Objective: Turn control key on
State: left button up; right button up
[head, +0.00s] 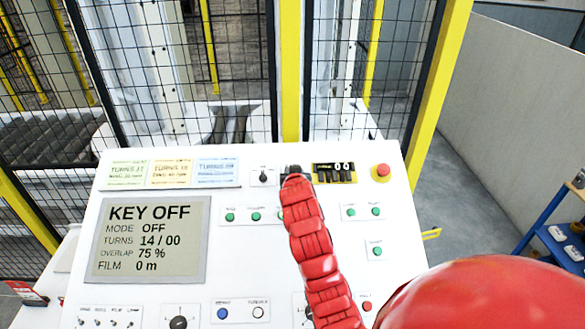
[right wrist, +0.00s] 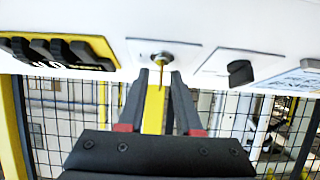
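The white control panel (head: 335,245) has a screen (head: 150,238) that reads KEY OFF, MODE OFF. In the head view my right gripper (head: 293,174) and red arm cover the key switch. My left gripper is not in view.
A dark selector knob (head: 263,177) is left of the key. Green buttons (head: 255,215) lie below. A mesh fence with a yellow post (head: 290,70) stands behind the panel.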

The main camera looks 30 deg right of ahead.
jog(key=shift+s, duration=0.1)
jog(key=shift+a+r, duration=0.1)
jog(key=shift+c, duration=0.9)
grip_shut()
